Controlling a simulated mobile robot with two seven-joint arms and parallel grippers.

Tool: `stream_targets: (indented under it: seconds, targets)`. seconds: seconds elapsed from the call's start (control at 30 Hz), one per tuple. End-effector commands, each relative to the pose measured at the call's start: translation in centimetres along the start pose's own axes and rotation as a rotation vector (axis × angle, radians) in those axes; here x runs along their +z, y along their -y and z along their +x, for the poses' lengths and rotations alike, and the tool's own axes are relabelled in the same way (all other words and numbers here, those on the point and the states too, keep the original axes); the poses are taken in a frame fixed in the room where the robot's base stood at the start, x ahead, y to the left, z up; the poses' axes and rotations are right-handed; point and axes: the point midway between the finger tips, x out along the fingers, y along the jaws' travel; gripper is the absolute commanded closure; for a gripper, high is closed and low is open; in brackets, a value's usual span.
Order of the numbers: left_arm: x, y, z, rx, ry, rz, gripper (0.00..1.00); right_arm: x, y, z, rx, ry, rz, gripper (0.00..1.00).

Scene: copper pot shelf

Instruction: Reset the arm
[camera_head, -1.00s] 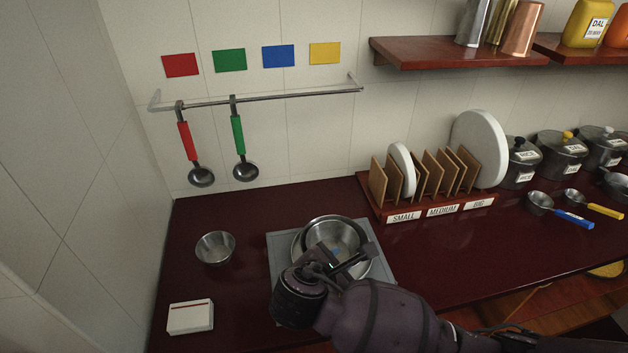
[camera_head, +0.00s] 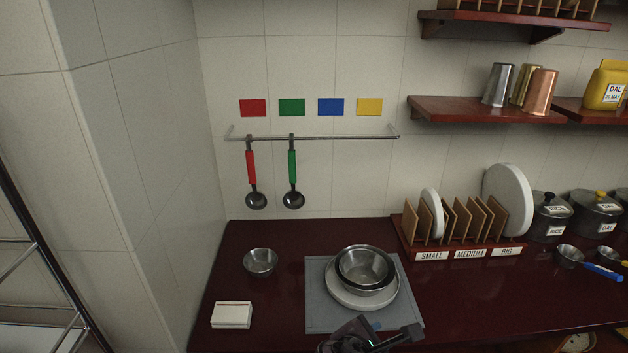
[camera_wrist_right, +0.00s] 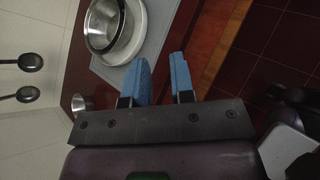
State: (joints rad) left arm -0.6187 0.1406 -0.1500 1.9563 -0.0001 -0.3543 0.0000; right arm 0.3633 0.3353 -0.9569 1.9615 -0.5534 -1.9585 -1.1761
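My right gripper (camera_head: 378,333) is at the bottom edge of the head view, in front of the grey mat. In the right wrist view its two blue-padded fingers (camera_wrist_right: 160,68) stand apart with nothing between them. Nested steel bowls (camera_head: 365,267) sit on a white plate (camera_head: 362,299) on the grey mat (camera_head: 319,312); they also show at the top of the wrist view (camera_wrist_right: 108,28), apart from the fingers. My left gripper is in neither current view.
A small steel bowl (camera_head: 260,262) and a white box (camera_head: 231,315) stand left of the mat. A plate rack (camera_head: 462,251) with boards and white plates stands at the back right. Two ladles (camera_head: 256,199) (camera_head: 293,198) hang from the wall rail (camera_head: 330,137).

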Motion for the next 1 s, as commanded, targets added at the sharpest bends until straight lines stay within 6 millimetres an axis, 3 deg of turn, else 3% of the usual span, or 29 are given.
stream_targets:
  seconds: [0.37, 0.5, 0.63, 0.83, 1.0]
  targets:
    - [-1.0, -0.1, 0.4, 0.002, -0.019, 0.002, 0.07, -2.5, -5.6, -0.7, 0.267, -0.276, 0.398, 0.77]
    - [-1.0, -0.1, 0.2, 0.002, -0.02, 0.001, 0.07, -2.9, -8.4, -1.1, 0.345, -0.468, 0.619, 0.77]
    - [-0.5, 0.0, 0.1, 0.0, -0.012, 0.0, 0.07, -3.2, -9.4, -1.1, 0.363, -0.666, 0.857, 0.77]
    - [-0.2, -0.1, 0.3, 0.0, -0.012, 0.0, 0.07, -2.8, -8.1, 0.5, 0.314, -0.937, 1.272, 0.77]
    - [-0.1, -0.1, 0.6, 0.0, -0.015, 0.001, 0.07, -1.6, -3.7, 3.4, 0.243, -1.067, 1.631, 0.77]
